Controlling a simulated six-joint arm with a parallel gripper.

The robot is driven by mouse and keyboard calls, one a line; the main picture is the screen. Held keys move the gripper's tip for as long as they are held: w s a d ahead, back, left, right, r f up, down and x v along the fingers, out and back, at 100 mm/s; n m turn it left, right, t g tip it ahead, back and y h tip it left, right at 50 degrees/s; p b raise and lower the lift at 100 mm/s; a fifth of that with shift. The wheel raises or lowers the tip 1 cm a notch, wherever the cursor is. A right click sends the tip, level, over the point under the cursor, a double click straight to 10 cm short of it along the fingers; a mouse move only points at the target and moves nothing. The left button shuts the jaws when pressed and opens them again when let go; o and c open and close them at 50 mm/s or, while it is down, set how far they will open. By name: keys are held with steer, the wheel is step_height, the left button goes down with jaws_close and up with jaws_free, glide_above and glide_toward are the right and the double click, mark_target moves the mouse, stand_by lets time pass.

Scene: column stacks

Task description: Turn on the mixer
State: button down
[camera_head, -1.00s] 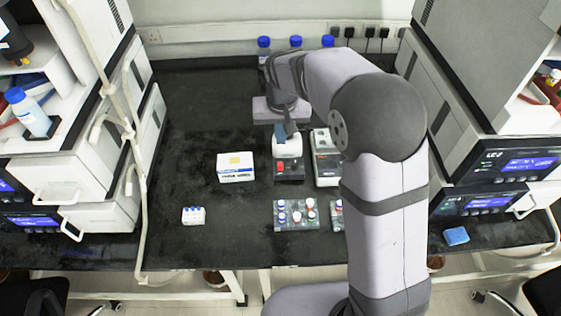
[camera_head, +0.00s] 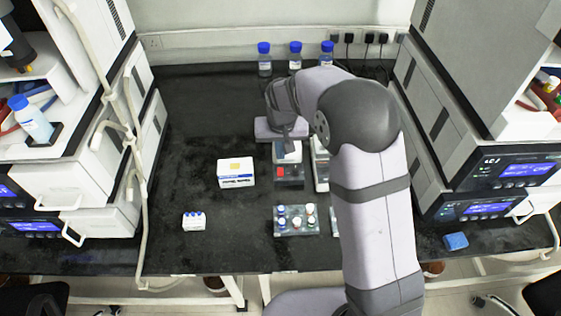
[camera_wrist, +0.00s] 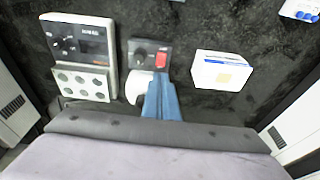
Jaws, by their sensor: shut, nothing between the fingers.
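The mixer is a small dark box with a black knob, a red switch and a white round top. It stands on the black bench in the wrist view (camera_wrist: 150,52) and shows partly behind my arm in the head view (camera_head: 290,181). My gripper (camera_wrist: 160,82) has blue fingers, shut with nothing between them. In the wrist view its tips overlap the edge of the white top, just below the red switch. I cannot tell whether they touch the mixer. In the head view my wrist hides the fingers and part of the white top.
A grey-white device (camera_wrist: 82,55) with knobs stands left of the mixer in the wrist view. A white box (camera_wrist: 222,70) stands right of it. In the head view, a vial rack (camera_head: 296,222) is in front, and blue-capped bottles (camera_head: 295,57) stand behind.

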mark_target(281, 169)
steer(key=p+x, duration=0.2)
steer(key=x, duration=0.6)
steer(key=shift+w+f, duration=0.1)
steer(key=shift+f, duration=0.05)
steer(key=shift+w+f+b, duration=0.1)
steer(key=shift+f+b, duration=0.15)
steer(key=shift+b, duration=0.1)
stand_by(0.5)
steer(key=shift+s+f, duration=0.15)
steer(key=shift+s, duration=0.8)
